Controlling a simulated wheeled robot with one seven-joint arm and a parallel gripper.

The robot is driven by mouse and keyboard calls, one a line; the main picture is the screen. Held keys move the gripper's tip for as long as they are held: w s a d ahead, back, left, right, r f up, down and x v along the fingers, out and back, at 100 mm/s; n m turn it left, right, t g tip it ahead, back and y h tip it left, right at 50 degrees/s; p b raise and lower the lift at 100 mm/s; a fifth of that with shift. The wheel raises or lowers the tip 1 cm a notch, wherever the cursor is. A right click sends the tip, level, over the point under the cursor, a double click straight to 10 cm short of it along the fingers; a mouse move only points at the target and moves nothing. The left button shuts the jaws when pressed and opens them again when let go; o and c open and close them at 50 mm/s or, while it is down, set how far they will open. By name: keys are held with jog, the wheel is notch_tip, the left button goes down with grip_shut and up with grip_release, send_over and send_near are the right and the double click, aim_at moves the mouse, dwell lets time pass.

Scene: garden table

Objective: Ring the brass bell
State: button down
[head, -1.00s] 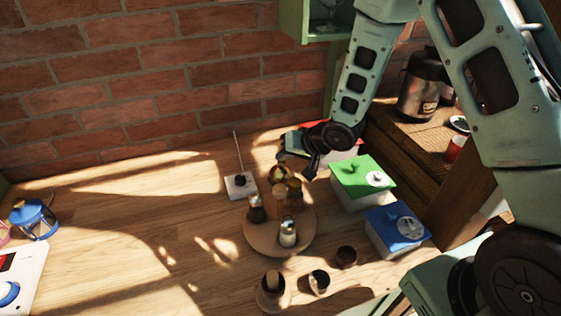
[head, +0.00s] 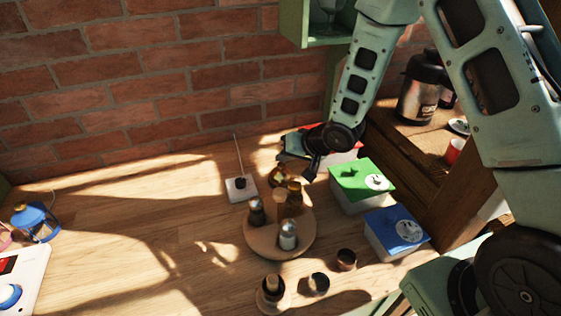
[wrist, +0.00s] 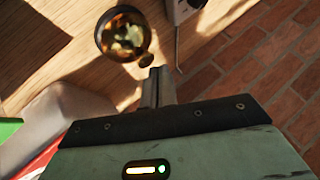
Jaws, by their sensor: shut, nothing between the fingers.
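The brass bell (wrist: 122,34) shows in the wrist view as a round, shiny, dark-rimmed shape with a small brown knob at its lower right edge. In the head view the bell (head: 276,174) is small, behind the round turntable and partly hidden by bottles. My gripper (wrist: 158,76) is shut and empty. In the wrist view its fingertips are close to the bell's knob; I cannot tell whether they touch. In the head view my gripper (head: 310,174) is just right of the bell.
The wooden turntable (head: 260,243) carries several bottles in front of the bell. A white block with a thin upright rod (head: 240,190) stands left. Green-lidded (head: 350,187) and blue-lidded (head: 385,222) boxes stand right. Small dark cups are in front. The table's left middle is clear.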

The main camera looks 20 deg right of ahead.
jog(key=shift+r, duration=0.1)
notch_tip(320, 180, up, 6)
jog(key=p, duration=0.5)
dwell(0.9)
jog(key=s+a+r+n+g+h, duration=0.1)
jog(key=s+a+r+n+g, duration=0.1)
jog(key=s, duration=0.8)
jog(key=s+a+r+n+g+h+b, duration=0.1)
jog(key=s+a+r+n+g+h, duration=0.1)
jog(key=s+r, duration=0.4)
jog(key=s+a+r+n+g+h+b, duration=0.1)
jog(key=s+a+r+n+g, duration=0.2)
jog(key=s, duration=1.3)
jog(key=r+n, duration=0.1)
jog(key=n, duration=0.1)
jog(key=shift+s+r+n+h, duration=0.15)
jog(key=shift+s+n+h, duration=0.15)
jog(key=shift+h, duration=0.1)
